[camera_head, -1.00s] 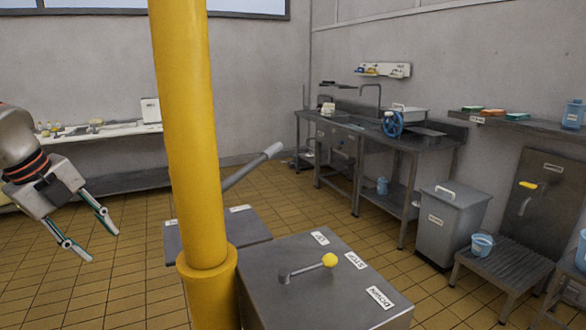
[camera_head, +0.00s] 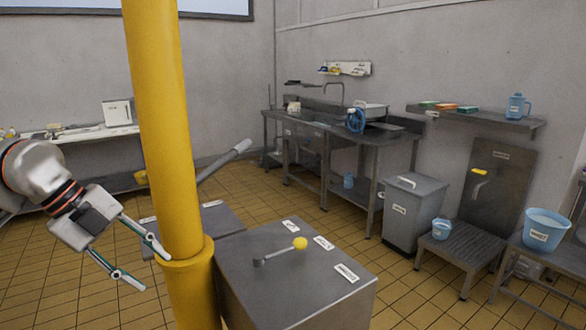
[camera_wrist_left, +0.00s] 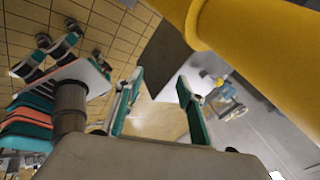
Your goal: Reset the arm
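My left gripper (camera_head: 156,272) reaches in from the left with its two fingers spread apart, empty, beside the lower part of a yellow post (camera_head: 165,120). In the left wrist view its open fingers (camera_wrist_left: 160,80) show nothing between them. Right of the post stands a grey metal box (camera_head: 285,285) with UP, STOP and DOWN labels. On its top a short lever with a yellow knob (camera_head: 300,244) points toward the STOP label. A long grey lever handle (camera_head: 225,160) slants up behind the post. My right gripper is not identifiable in view.
A lower grey box (camera_head: 215,222) stands behind the post. A steel sink counter (camera_head: 350,138), a grey bin (camera_head: 413,210) and a low slatted stand (camera_head: 470,246) line the right. A blue bucket (camera_head: 543,230) is far right. Tiled floor between is open.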

